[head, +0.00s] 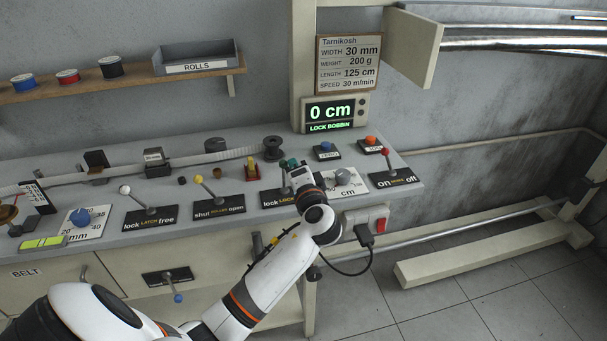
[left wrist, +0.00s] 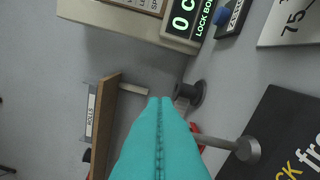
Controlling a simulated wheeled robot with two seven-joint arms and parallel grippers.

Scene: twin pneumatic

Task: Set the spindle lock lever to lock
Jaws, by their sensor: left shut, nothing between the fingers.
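The spindle lock lever's black plate (head: 270,199), with "lock" on its left, lies on the bench, mostly covered by my left gripper and wrist in the head view. In the left wrist view, its grey pivot (left wrist: 246,150) and rod (left wrist: 218,142) show beside "free" on the plate (left wrist: 285,135). The rod runs left behind my fingers; its tip is hidden, and I cannot tell if the red patch there is its knob. My left gripper (head: 290,163) has teal fingers (left wrist: 160,105), shut and empty. Contact with the lever cannot be told. My right gripper is out of view.
The display (head: 334,113) reads "0 cm" and "LOCK BOBBIN". The shut/open lever (head: 217,203) and latch lever (head: 150,213) stand to the left. A grey cm knob (head: 346,177) and red on/off lever (head: 388,168) stand to the right. A black spool (head: 273,145) is behind.

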